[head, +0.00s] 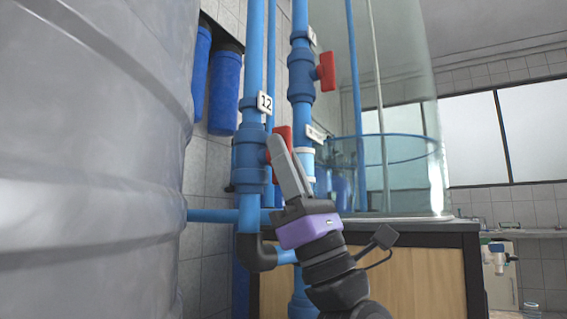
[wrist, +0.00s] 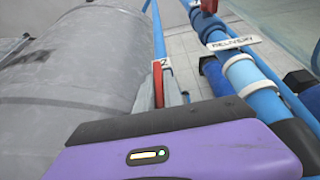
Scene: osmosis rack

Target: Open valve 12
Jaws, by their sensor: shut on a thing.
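Valve 12 is a blue valve body (head: 251,160) on a vertical blue pipe, under a white "12" tag (head: 265,103). Its red handle (head: 282,138) shows partly behind my gripper (head: 274,142) in the head view. In the wrist view the red handle (wrist: 158,86) stands upright just past the purple gripper housing, with the tag (wrist: 160,65) partly visible behind it. My gripper is shut on the red handle; the grip itself is mostly hidden by the fingers and housing.
A second red-handled valve (head: 327,72) sits on the pipe to the right. A large grey tank (head: 80,160) fills the left side. A clear cylinder tank (head: 400,170) stands on a wooden cabinet (head: 400,270). A "DELIVERY" label (wrist: 233,42) marks the neighbouring pipe.

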